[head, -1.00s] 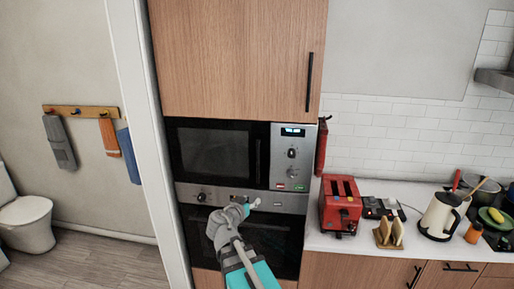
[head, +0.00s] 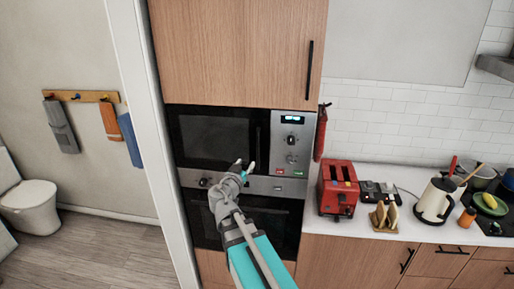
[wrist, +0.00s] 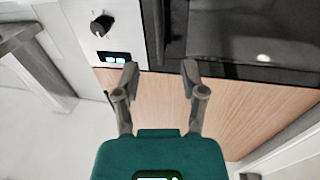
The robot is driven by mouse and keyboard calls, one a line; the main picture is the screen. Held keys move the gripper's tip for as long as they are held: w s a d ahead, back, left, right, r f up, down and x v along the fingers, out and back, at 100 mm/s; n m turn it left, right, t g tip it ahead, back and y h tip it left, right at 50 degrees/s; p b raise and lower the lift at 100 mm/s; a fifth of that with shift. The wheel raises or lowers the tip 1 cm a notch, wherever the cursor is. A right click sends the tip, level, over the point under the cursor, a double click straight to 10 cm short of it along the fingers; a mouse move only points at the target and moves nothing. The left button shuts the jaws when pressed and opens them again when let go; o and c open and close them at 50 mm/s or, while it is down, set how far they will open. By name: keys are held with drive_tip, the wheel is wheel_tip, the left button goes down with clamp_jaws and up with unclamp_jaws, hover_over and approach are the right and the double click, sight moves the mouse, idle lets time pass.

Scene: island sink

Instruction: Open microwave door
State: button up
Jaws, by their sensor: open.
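The microwave (head: 212,138) is built into the tall wooden cabinet, with its dark glass door shut. Its black upright handle (head: 258,140) is at the door's right edge, beside the silver control panel (head: 291,150). My gripper (head: 245,165) is open and empty, in front of the door's lower right part. In the wrist view, which looks upside down, my gripper (wrist: 160,70) has its fingers spread, with the dark handle (wrist: 155,30) lying beyond and between them in the picture. I see no contact. The door glass (wrist: 250,35) is to the right there.
The oven (head: 270,222) is directly below the microwave, and a wooden cabinet door (head: 235,50) is above. A red toaster (head: 338,188) stands on the counter to the right. A white wall edge (head: 150,140) borders the cabinet on the left.

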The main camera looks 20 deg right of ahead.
hover_over(258, 164)
drive_tip(key=shift+w+d, duration=0.15)
drive_tip(key=shift+w, duration=0.25)
idle(0.3)
clamp_jaws()
